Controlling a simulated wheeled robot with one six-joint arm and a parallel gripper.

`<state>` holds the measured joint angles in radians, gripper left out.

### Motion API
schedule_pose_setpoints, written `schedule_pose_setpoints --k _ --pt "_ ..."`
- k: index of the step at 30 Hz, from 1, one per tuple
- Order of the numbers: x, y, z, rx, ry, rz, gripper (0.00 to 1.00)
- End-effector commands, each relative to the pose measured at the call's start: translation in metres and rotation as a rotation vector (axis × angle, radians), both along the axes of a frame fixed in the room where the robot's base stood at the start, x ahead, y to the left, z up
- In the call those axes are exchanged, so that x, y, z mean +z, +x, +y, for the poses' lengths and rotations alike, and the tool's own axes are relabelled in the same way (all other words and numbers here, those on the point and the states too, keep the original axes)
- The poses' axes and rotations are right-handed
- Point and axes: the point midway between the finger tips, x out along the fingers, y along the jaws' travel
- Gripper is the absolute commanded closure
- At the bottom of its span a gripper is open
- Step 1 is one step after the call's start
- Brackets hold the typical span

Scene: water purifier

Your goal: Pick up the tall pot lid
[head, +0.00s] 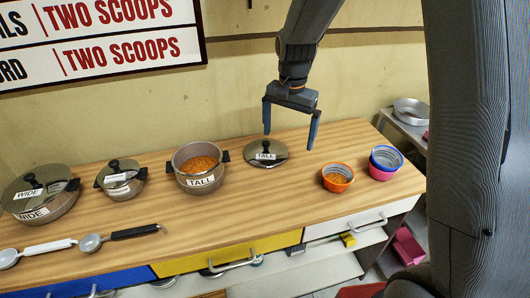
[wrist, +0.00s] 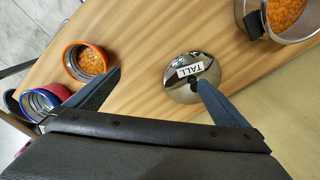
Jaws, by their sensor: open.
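The tall pot lid (head: 261,156) is a round shiny metal lid with a dark knob and a white TALL label. It lies on the wooden counter, right of the tall pot (head: 199,166), which is uncovered and holds orange food. My gripper (head: 290,140) is open and empty, above the counter and a little right of the lid. In the wrist view the lid (wrist: 187,87) lies beyond the right fingertip, which overlaps its lower edge and hides part of the knob. The gripper (wrist: 156,82) has its left finger over bare counter near the orange bowl.
An orange bowl (head: 338,177) with orange food and stacked pink and blue bowls (head: 384,162) stand at the right. A wide pot (head: 38,193), a smaller lidded pot (head: 121,178) and ladles (head: 120,235) are at the left. The counter in front of the lid is clear.

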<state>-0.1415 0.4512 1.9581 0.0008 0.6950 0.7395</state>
Motion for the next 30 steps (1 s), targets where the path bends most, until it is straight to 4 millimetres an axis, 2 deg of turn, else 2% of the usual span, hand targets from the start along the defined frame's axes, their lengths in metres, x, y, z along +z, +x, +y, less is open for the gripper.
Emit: schedule_pose_setpoints --k 1,3,6,9,15,23,30 --pt "-0.010 0.022 0.013 -0.060 0.001 0.010 0.00" --pt "-0.017 0.044 0.029 -0.144 0.002 0.019 0.00" --pt "-0.026 0.067 0.046 -0.239 0.001 0.029 0.00" --pt "-0.032 0.080 0.057 -0.301 0.000 0.036 0.00" --pt "-0.045 0.086 0.065 -0.336 -0.002 0.040 0.00" --pt "-0.068 0.089 0.063 -0.335 -0.001 0.040 0.00" --pt "-0.096 0.094 0.059 -0.335 -0.001 0.040 0.00"
